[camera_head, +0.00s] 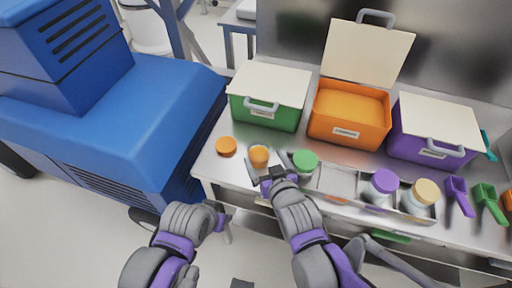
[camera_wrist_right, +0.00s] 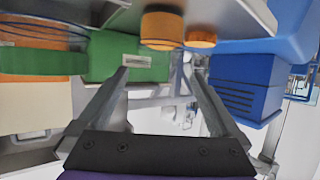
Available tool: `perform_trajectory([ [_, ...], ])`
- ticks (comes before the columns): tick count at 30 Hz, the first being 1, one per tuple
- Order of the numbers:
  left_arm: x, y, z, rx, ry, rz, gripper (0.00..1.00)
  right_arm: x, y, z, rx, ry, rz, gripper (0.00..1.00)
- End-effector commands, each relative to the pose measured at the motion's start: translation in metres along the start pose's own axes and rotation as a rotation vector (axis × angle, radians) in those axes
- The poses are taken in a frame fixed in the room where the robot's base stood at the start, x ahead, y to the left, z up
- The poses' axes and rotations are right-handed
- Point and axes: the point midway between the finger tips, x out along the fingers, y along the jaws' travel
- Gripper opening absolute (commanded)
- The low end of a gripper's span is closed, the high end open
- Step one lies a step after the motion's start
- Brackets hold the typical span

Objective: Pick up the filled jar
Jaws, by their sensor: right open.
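The filled jar (camera_head: 259,155), with orange contents, stands upright near the front left of the metal bench. In the right wrist view this jar (camera_wrist_right: 162,27) is at the top, just beyond my fingertips. An orange lid (camera_head: 226,145) lies to its left on the bench; it also shows in the wrist view (camera_wrist_right: 200,38). My right gripper (camera_head: 266,166) is open and empty at the jar, with its fingers pointing towards it. Whether they flank it fully cannot be told. My left gripper (camera_head: 224,222) is low, off the bench's front edge; its fingers are unclear.
A green-lidded jar (camera_head: 305,161) stands close right of my right gripper. Behind are a green bin (camera_head: 265,112), an open orange bin (camera_head: 340,133) and a purple bin (camera_head: 430,155). Jars with purple (camera_head: 383,181) and beige (camera_head: 426,190) lids stand in a tray. Scoops (camera_head: 459,196) lie right.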

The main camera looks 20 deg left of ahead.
Motion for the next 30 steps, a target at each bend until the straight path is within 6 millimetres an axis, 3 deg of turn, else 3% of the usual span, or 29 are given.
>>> perform_trajectory([
  [6,0.005,0.0,0.004,0.0,-0.002,0.0,0.5,0.033,0.0,0.001,0.0,0.0,0.0,1.0],
  [14,0.006,0.0,0.004,0.0,-0.003,0.0,0.5,0.052,0.0,0.001,0.0,-0.001,0.0,1.0],
  [22,0.007,0.0,0.005,0.0,-0.003,0.0,0.5,0.088,0.001,0.001,0.0,0.0,0.0,1.0],
  [30,0.007,0.0,0.005,0.0,-0.003,0.0,0.5,0.099,0.001,0.001,0.0,-0.001,0.0,1.0],
])
